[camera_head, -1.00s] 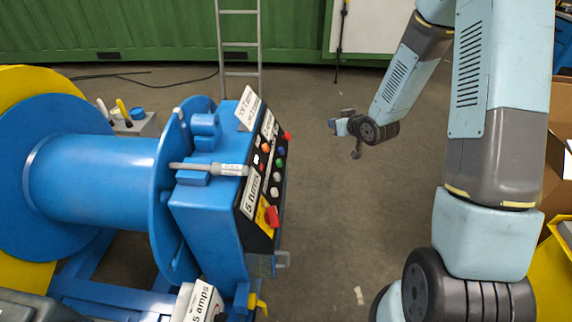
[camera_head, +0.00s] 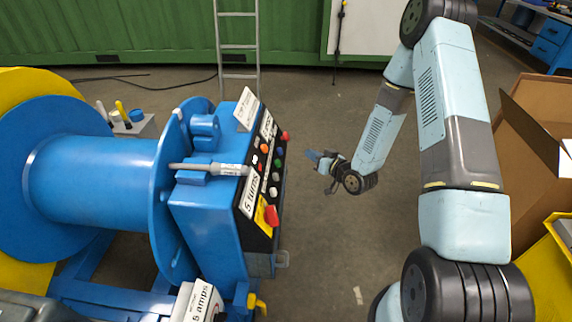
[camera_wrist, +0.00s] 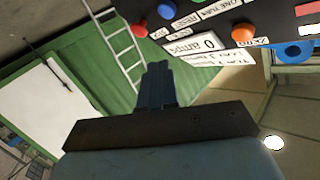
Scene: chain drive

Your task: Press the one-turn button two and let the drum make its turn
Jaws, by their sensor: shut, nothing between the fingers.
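The control box (camera_head: 208,215) of the blue machine has a sloping black panel of coloured buttons. In the head view the blue drum (camera_head: 95,180) is left of it. My gripper (camera_head: 311,156) is right of the panel's upper buttons, apart from them, fingers pointing left. In the wrist view the fingers (camera_wrist: 157,72) are shut and empty. The panel (camera_wrist: 205,22) is ahead at the top right, tilted, with a red button (camera_wrist: 138,30), a blue button (camera_wrist: 166,11) and an orange button (camera_wrist: 242,32). A "ONE TURN" label (camera_wrist: 220,7) shows at the top edge; I cannot tell which button is number two.
A red stop knob (camera_head: 271,215) on yellow is low on the panel. A ladder (camera_head: 238,60) leans by the green wall. A cardboard box (camera_head: 535,140) is at the right. The floor (camera_head: 325,235) between the machine and my arm is clear.

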